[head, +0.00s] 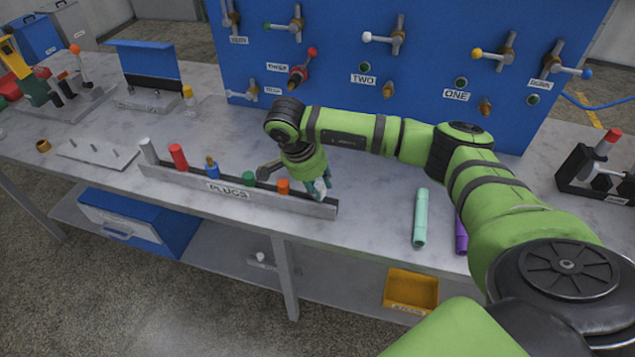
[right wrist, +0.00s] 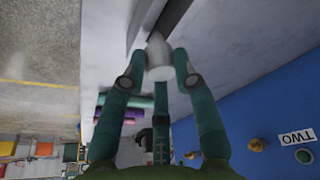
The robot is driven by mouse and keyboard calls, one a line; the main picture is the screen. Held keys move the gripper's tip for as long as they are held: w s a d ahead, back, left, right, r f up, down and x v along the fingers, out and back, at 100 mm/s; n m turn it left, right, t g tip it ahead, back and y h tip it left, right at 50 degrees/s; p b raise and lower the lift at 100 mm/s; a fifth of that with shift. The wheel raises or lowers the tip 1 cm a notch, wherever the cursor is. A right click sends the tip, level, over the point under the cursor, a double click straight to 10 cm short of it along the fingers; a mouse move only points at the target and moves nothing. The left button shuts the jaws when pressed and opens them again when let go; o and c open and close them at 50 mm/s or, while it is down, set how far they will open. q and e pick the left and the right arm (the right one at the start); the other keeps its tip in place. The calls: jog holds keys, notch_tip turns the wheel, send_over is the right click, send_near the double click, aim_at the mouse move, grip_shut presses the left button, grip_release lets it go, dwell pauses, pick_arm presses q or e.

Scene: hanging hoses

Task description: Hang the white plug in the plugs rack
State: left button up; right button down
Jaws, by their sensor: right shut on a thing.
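The plugs rack (head: 235,190) is a long grey rail labelled PLUGS at the front of the bench. A grey-white plug, a red plug, a blue plug, a green plug and an orange plug stand along it. My right gripper (head: 320,190) is over its right end. In the right wrist view, its green fingers (right wrist: 160,78) are shut around the white plug (right wrist: 160,60). The plug's tapered end points at the dark edge of the rack (right wrist: 172,18). I cannot tell whether it is seated. My left gripper is out of view.
A blue panel (head: 420,70) with several valves stands behind. A mint cylinder (head: 420,218) and a purple cylinder (head: 461,235) lie to the right. A plate with pegs (head: 98,152) lies left of the rack. My right arm spans the bench between rack and panel.

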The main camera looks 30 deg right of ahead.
jog(key=shift+f+b, duration=0.65)
jog(key=shift+f, duration=0.15)
jog(key=c, duration=0.9)
grip_release()
jog(key=shift+r, duration=0.1)
jog(key=v, duration=1.2)
